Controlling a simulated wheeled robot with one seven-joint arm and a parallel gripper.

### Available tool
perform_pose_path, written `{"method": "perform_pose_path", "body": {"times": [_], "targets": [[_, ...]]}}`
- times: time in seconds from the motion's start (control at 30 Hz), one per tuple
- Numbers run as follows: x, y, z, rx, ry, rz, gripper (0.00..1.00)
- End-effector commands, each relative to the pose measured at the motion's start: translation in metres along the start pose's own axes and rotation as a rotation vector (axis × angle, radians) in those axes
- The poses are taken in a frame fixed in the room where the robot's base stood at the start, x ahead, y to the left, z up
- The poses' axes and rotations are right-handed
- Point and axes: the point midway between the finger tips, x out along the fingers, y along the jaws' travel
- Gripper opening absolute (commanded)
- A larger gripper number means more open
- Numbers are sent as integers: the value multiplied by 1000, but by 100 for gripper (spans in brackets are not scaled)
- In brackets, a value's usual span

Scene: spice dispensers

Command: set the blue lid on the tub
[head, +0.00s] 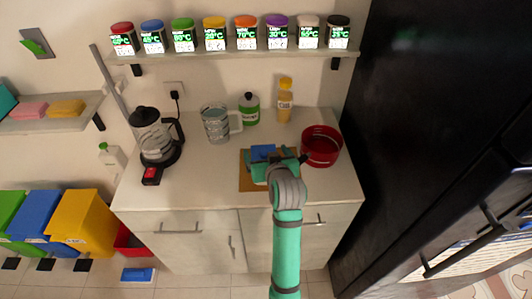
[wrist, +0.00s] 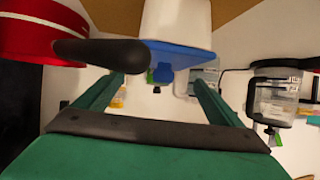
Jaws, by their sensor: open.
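The white tub (wrist: 178,18) appears upside down at the top of the wrist view, standing on a brown board. The blue lid (wrist: 185,57) lies across the tub's mouth, with a small blue tab sticking up from it. I cannot tell whether it is fully seated all round. The lid also shows in the head view (head: 262,151), just beyond my gripper, where the tub is mostly hidden. My gripper (wrist: 158,84) is open, its two fingers spread apart with the tab in the gap between them as seen by the wrist camera. I see no finger touching the lid.
A red pot (head: 321,146) stands close on the right, its dark handle (wrist: 100,52) pointing toward my gripper. The brown board (head: 247,183) lies under the work area. A glass jug (head: 215,124), bottles and a coffee maker (head: 154,136) stand behind and left. The front-left counter is clear.

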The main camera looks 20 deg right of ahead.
Motion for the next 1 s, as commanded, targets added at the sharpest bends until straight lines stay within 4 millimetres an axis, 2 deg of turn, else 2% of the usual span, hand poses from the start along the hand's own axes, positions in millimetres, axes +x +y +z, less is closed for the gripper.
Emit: {"method": "perform_pose_path", "body": {"times": [0.3,0.5,0.7,1.0], "targets": [[-65,1,0,1,2,2,90],[-95,1,0,1,1,2,90],[-109,1,1,1,0,2,90],[-110,1,1,1,-1,1,90]]}}
